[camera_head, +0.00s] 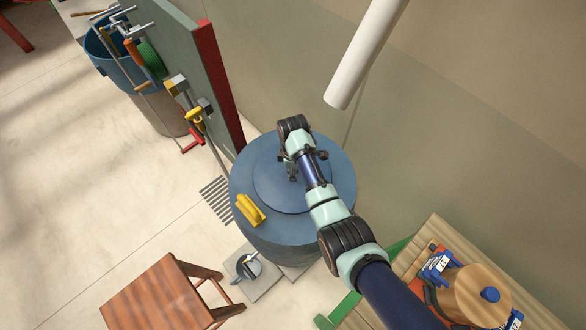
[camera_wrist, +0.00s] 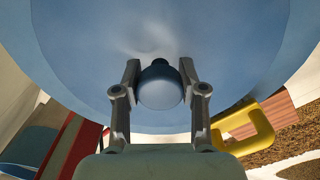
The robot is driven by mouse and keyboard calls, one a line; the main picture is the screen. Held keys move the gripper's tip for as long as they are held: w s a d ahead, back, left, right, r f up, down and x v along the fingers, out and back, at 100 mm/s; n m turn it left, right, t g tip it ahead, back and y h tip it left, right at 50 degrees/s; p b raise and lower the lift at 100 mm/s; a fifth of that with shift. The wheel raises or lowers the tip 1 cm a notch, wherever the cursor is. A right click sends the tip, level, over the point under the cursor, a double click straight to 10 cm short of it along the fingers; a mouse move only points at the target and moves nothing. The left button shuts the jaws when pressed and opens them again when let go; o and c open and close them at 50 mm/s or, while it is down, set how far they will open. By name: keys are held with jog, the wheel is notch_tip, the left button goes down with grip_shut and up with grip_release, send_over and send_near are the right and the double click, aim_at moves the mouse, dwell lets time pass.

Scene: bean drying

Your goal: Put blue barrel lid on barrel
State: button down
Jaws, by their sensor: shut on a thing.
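The blue barrel lid (camera_head: 338,172) is a wide round disc with a raised inner circle, seen from above in the head view. It fills most of the wrist view (camera_wrist: 85,60). My gripper (camera_wrist: 160,85) is shut on the round blue knob (camera_wrist: 160,94) at its middle. In the head view my gripper (camera_head: 292,170) is over the lid's centre, and the arm hides part of the lid. The barrel (camera_head: 285,248) shows as a grey-blue wall below the lid. The lid covers its top; I cannot tell whether the rims touch all round.
A yellow handle (camera_head: 250,210) is at the lid's left edge. A green panel with a red edge (camera_head: 220,85) stands close behind left. A white pipe (camera_head: 365,50) hangs above right. A wooden stool (camera_head: 165,295) and a bench (camera_head: 430,250) stand in front.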

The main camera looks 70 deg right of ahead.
jog(key=c, duration=0.6)
grip_release()
jog(key=shift+o, duration=0.2)
notch_tip(320, 180, up, 12)
